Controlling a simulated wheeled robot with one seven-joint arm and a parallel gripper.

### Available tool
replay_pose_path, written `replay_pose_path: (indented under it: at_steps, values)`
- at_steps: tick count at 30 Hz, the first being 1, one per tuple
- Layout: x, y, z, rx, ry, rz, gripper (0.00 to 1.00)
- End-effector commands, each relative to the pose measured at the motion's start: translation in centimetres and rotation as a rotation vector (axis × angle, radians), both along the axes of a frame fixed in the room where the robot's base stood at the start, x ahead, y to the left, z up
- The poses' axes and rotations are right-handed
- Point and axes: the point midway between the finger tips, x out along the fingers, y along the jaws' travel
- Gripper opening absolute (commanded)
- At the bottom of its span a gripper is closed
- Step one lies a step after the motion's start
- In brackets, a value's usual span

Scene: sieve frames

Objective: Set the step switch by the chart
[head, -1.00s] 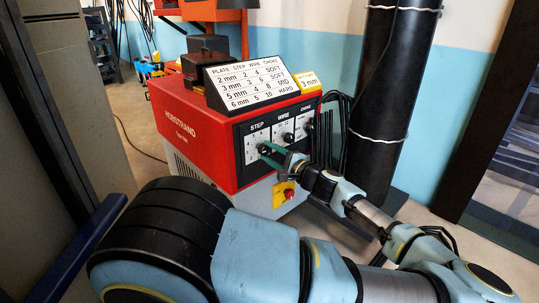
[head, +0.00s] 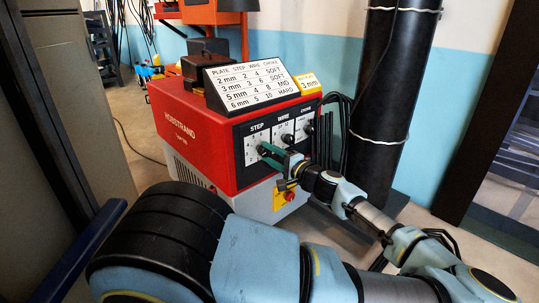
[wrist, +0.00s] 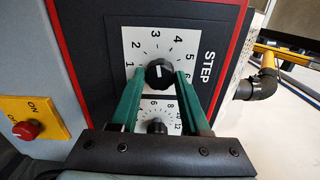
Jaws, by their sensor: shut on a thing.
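The STEP switch is a black knob (wrist: 159,74) with a white line, on a white dial (wrist: 136,40) numbered from 1 to 6. My gripper (wrist: 161,76) has its green fingers shut on the knob, one on each side. The knob's white line points up in the wrist view, roughly toward 3. In the head view my gripper (head: 264,150) is at the STEP dial on the red machine's front. The chart (head: 258,83) on top lists plate, step, wire and choke; its 3 mm row reads 3, 6, SOFT. A yellow card (head: 307,83) beside it reads 3 mm.
The WIRE knob (wrist: 156,127) shows between my fingers. The CHOKE dial (head: 307,128) is further right. A black pipe (head: 390,100) stands right of the machine.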

Motion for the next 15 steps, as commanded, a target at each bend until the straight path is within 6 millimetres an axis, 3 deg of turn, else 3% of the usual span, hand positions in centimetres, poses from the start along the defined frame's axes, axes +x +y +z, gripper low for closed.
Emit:
replay_pose_path:
  at_steps: [3,4,11,15]
  values:
    - [-0.08,0.01,-0.15,0.0,0.003,0.001,0.0]
    - [-0.08,0.01,-0.15,0.0,0.003,0.001,0.5]
    - [-0.04,0.01,-0.08,0.001,0.002,0.001,0.75]
    - [-0.02,0.01,-0.06,0.001,0.001,0.0,0.76]
